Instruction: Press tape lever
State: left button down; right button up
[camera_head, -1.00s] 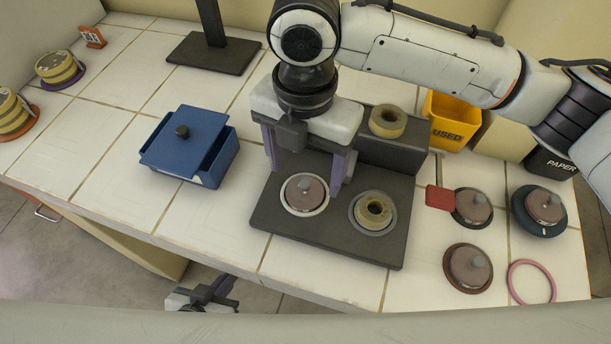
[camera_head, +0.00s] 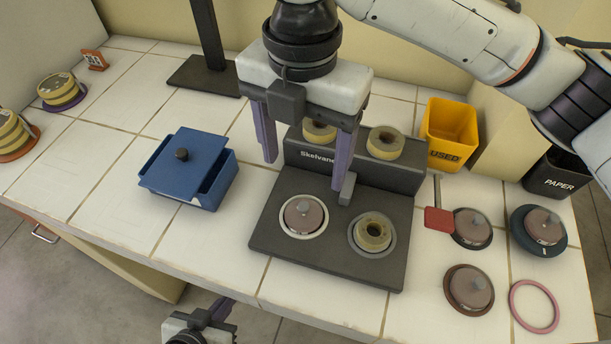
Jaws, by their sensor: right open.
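A dark grey device marked Skelvane (camera_head: 290,240) stands at the table's middle. A red paddle (camera_head: 438,221) sits at its right side, by a thin upright rod; I cannot tell how they join. A small grey upright piece (camera_head: 347,188) stands on the device near my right gripper's right fingertip; I cannot tell whether they touch. My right gripper (camera_head: 305,168) is open and empty, raised above the device, with its fingers pointing down. Two tan tape rolls, a left one (camera_head: 319,131) and a right one (camera_head: 385,142), sit on the raised back. My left gripper (camera_head: 200,324) is low, beyond the table's front edge.
On the device's base sit a brown knobbed disc (camera_head: 304,216) in a white ring and a tan roll (camera_head: 373,232). Several knobbed discs and a pink ring (camera_head: 534,306) lie right. A yellow USED bin (camera_head: 451,132) stands behind, a blue box (camera_head: 189,165) left.

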aim_at(437, 219)
jog(key=k, duration=1)
